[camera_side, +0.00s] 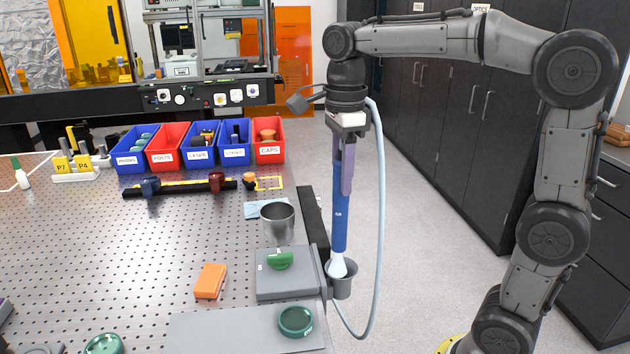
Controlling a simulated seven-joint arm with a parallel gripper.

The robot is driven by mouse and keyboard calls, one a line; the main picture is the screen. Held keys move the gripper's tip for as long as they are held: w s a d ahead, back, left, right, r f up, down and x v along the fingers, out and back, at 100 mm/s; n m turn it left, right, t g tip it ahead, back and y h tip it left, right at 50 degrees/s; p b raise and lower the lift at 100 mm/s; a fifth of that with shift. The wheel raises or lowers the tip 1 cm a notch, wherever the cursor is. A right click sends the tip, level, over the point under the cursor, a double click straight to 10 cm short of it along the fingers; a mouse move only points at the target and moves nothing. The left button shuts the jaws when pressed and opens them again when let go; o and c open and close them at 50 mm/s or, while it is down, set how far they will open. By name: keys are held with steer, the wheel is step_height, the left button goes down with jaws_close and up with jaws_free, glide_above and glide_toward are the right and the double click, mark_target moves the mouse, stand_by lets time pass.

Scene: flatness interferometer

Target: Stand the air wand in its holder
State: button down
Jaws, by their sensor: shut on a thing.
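The air wand (340,215) is a long blue tube with a pale flared tip (337,267) at its lower end. It hangs nearly upright, tip down. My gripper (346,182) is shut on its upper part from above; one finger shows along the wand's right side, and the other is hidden. The holder (344,288) is a grey cup fixed at the table's right edge. The wand's tip is at the cup's mouth, overlapping its left part; I cannot tell how deep it sits or whether it touches.
A pale blue hose (381,215) loops from near my gripper down to the table edge. A metal beaker (277,222), a grey block with a green knob (281,261) and a green round dish (296,320) stand left of the holder. Floor right of it is clear.

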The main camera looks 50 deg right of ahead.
mark_target(344, 228)
steer(key=shift+s+d+f, duration=0.1)
steer(key=shift+d+f, duration=0.15)
steer(key=shift+f, duration=1.4)
steer(key=shift+w+d+f, duration=0.1)
steer(key=shift+d+f, duration=0.1)
steer(key=shift+f, duration=1.45)
steer(key=shift+s+d+f, duration=0.1)
steer(key=shift+d+f, duration=0.15)
steer(key=shift+f, duration=2.6)
steer(key=shift+c, duration=2.3)
jaws_free()
step_height(344, 228, up, 14)
